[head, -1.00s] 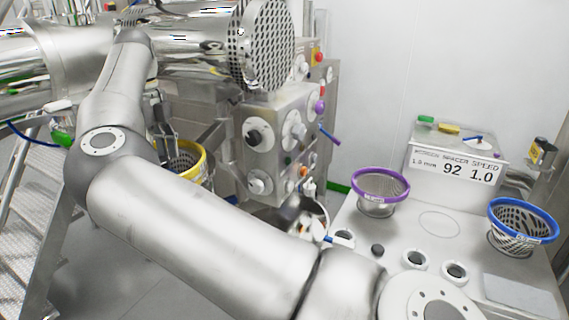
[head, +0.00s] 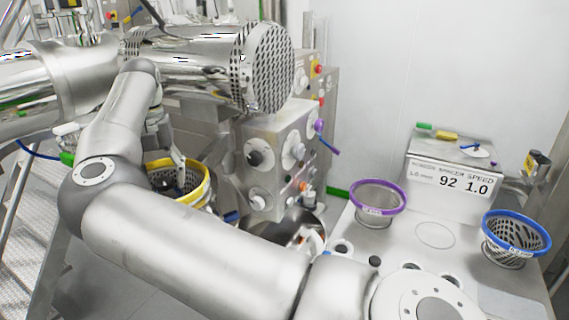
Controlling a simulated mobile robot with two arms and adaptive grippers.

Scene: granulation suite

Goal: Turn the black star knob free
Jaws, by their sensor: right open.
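A black knob (head: 254,158), likely the star knob, stands on the left of the steel machine housing's front face. Its lobes are too small to make out. My right arm crosses the picture from the lower right to the left, then bends back up. My right gripper (head: 178,168) hangs from its far end, open and partly hidden by my forearm. It shows in front of or over the yellow-rimmed basket (head: 205,180), left of and apart from the black knob. I see nothing held in it. My left gripper is not in view.
A perforated steel drum end (head: 268,68) juts out above the housing. The white bench (head: 405,240) at right bears a purple-rimmed sieve (head: 379,197), a blue-rimmed sieve (head: 516,233) and a small black piece (head: 375,261).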

